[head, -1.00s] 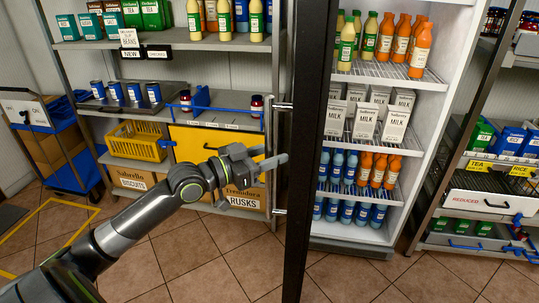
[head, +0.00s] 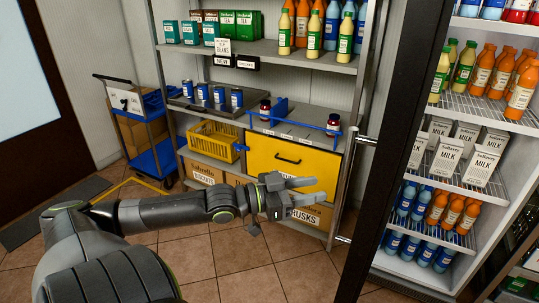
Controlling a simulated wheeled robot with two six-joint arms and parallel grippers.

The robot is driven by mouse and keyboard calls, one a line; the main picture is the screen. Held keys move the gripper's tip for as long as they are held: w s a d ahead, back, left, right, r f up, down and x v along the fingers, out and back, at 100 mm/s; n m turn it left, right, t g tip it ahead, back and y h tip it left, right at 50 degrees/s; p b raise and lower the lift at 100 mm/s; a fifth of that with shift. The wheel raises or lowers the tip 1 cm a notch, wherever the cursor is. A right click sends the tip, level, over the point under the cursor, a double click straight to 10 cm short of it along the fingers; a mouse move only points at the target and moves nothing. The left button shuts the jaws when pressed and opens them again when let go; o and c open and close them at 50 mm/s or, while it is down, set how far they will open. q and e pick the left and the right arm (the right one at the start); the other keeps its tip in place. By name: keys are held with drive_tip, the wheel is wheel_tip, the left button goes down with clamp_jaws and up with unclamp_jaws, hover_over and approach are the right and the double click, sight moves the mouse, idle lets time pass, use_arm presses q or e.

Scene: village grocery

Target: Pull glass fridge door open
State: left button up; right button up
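The glass fridge door (head: 396,125) stands swung out and is seen nearly edge-on, as a dark slanted frame. The fridge interior (head: 481,106) is exposed to its right, with bottles and milk cartons on its shelves. The metal door handle (head: 367,141) sticks out from the door's left side; its lower mount also shows. My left gripper (head: 314,191) is left of the door and handle, apart from both. Its two fingers point right, with a gap between them and nothing held. My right gripper is out of view.
A shelf unit stands behind my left arm, with a yellow drawer front (head: 290,166), a yellow basket (head: 213,141) and cans. A blue cart (head: 157,158) stands at the left. Tiled floor (head: 235,262) is clear in front of the shelves.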

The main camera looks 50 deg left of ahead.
use_arm(q)
drive_tip(key=p+v, duration=0.4)
drive_tip(key=v, duration=0.5)
drive_tip(key=shift+p, duration=0.3)
